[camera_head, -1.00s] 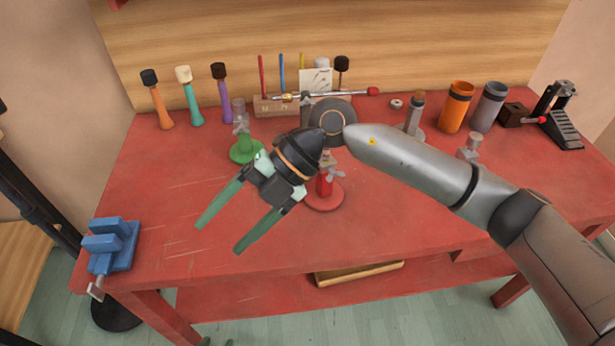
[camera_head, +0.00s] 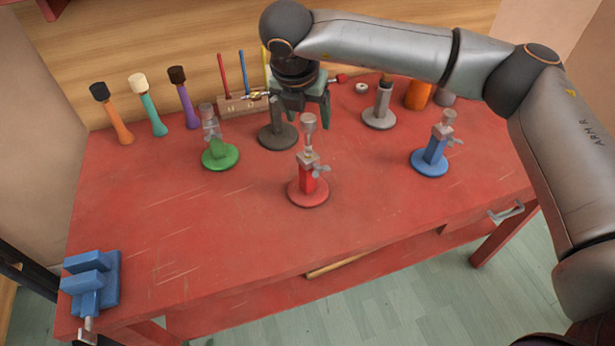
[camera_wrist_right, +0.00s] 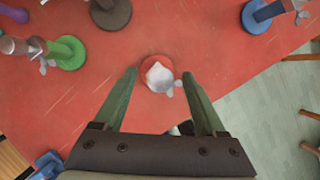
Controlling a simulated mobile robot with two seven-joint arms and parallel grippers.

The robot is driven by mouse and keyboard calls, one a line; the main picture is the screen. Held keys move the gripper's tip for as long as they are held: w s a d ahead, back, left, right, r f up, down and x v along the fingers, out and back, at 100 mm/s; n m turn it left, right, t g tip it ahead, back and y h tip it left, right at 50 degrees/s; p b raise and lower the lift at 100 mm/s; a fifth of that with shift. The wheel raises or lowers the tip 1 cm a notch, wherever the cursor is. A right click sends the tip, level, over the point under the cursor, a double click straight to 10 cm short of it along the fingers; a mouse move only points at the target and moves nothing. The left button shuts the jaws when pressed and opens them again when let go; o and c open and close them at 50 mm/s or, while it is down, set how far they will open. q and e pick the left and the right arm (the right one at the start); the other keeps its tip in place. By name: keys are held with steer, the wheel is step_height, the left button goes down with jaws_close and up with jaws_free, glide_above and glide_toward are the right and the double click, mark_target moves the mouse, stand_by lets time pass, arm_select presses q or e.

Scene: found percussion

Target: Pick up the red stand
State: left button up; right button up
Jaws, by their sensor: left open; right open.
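The red stand (camera_head: 309,188) stands upright near the middle of the red table, with a round base, a clamp knob and a pale metal top. My right gripper (camera_head: 299,123) points downward, open and empty, up behind the stand's top in the head view. In the right wrist view the red stand (camera_wrist_right: 172,64) is seen from above, its pale top lying in line with the gap between the open fingertips of my right gripper (camera_wrist_right: 158,75). The height gap is hard to tell, and I see no contact. My left gripper is not in view.
A green stand (camera_head: 219,157), a dark stand (camera_head: 278,136), a grey stand (camera_head: 380,118) and a blue stand (camera_head: 431,160) surround the red one. A blue vise (camera_head: 91,280) sits at the front left corner. Mallets (camera_head: 152,108) line the back left. The table's front middle is clear.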

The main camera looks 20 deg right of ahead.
mark_target(310, 134)
steer(key=x, duration=0.2)
steer(key=p+x, duration=0.1)
steer(key=x, duration=0.3)
steer(key=shift+s+a+f+p, duration=0.15)
steer(key=shift+s+f+p, duration=0.1)
steer(key=shift+f+p, duration=0.1)
jaws_close()
stand_by(0.3)
steer(key=shift+r, duration=0.1)
stand_by(0.7)
